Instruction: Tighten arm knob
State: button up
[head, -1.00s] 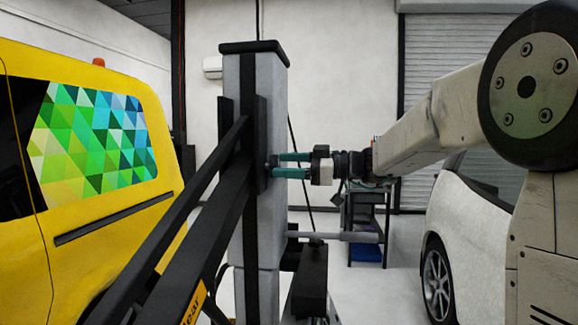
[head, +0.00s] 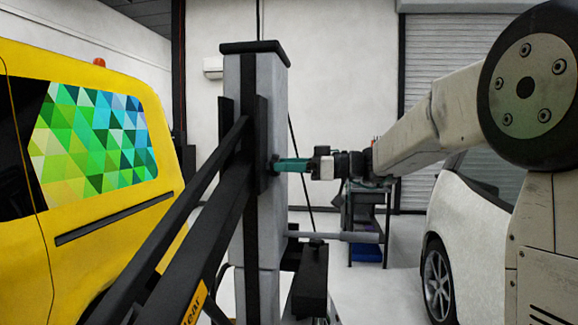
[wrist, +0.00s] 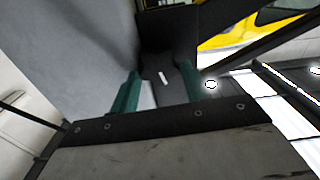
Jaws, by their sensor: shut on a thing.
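The arm knob (head: 273,163) is a small dark piece on the right side of the black carriage on the grey post, mostly hidden by my fingers in the head view. My gripper (head: 279,165) reaches it from the right, its teal fingers level and seen edge-on, one behind the other. In the wrist view the two teal fingers (wrist: 160,82) stand on either side of a dark part with a short white mark (wrist: 164,78). My gripper is shut on the knob; the exact contact is hard to see.
The grey post (head: 268,105) stands beside my gripper, with black diagonal arms (head: 190,215) in front. A yellow van (head: 110,235) with a patterned window is at left, a white car (head: 440,215) at right. A workbench (head: 385,200) stands behind.

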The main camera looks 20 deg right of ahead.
jog(key=shift+w+d+f+m, duration=0.1)
jog(key=shift+m, duration=3.4)
jog(key=shift+w+f+m, duration=0.1)
jog(key=shift+m, duration=3.4)
jog(key=shift+w+d+f+m, duration=0.1)
jog(key=shift+m, duration=3.4)
jog(key=shift+s, duration=0.1)
jog(key=o, duration=1)
jog(key=shift+v, duration=3.9)
